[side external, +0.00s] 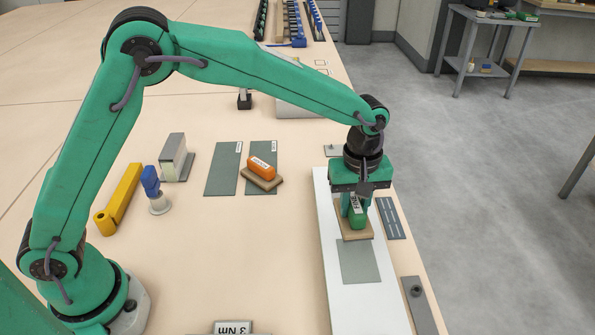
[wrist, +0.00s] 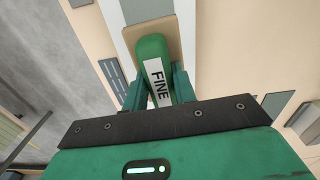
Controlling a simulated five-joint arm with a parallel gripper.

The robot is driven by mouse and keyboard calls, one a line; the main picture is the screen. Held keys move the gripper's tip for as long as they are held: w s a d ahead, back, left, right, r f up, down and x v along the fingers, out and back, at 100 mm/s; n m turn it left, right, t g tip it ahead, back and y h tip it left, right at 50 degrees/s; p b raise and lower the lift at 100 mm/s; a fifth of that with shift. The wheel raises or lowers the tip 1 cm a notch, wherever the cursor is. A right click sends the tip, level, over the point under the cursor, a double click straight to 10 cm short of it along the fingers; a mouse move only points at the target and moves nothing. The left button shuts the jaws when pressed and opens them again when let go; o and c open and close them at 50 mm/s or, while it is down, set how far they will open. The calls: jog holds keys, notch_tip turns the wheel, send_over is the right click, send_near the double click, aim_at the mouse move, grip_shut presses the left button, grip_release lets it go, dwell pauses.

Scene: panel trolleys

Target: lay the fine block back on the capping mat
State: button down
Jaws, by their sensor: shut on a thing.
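The fine block is green with a white FINE label and a tan sole; it shows in the side view (side external: 358,218) and the wrist view (wrist: 151,48). My gripper (side external: 356,205) is shut on its green handle, with one finger on each side in the wrist view (wrist: 157,88). The block is over the white panel (side external: 335,275), at the far edge of a grey-green patch (side external: 360,262). I cannot tell whether its sole touches the panel. Two grey-green mats lie left of the panel: a left one (side external: 222,172) and a right one (side external: 263,152). Their labels are too small to read.
An orange block (side external: 262,167) with a tan sole sits askew on the right mat. The left mat is bare. A grey metal block (side external: 173,155), a blue-topped tool (side external: 151,182) and a yellow bar (side external: 120,198) stand farther left. The table's right edge is close to the panel.

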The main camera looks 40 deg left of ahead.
jog(key=s+a+r+n, duration=0.2)
jog(key=s+a+n, duration=0.2)
jog(key=a, duration=1)
jog(key=s+a+r+n, duration=0.1)
jog(key=s+a+n, duration=0.25)
jog(key=a, duration=1.05)
jog(key=shift+n, duration=0.35)
jog(key=a+f, duration=0.2)
jog(key=a, duration=0.1)
jog(key=w+a+f, duration=0.1)
jog(key=a+f, duration=0.1)
jog(key=a, duration=0.2)
jog(key=w+a+f, duration=0.1)
jog(key=a+f, duration=0.2)
jog(key=a, duration=0.1)
jog(key=shift+w+a, duration=0.1)
jog(key=shift+w, duration=0.1)
jog(key=shift+f, duration=2)
jog(key=shift+f, duration=0.15)
jog(key=c, duration=1.1)
grip_release()
notch_tip(320, 180, up, 12)
jog(key=shift+r, duration=0.15)
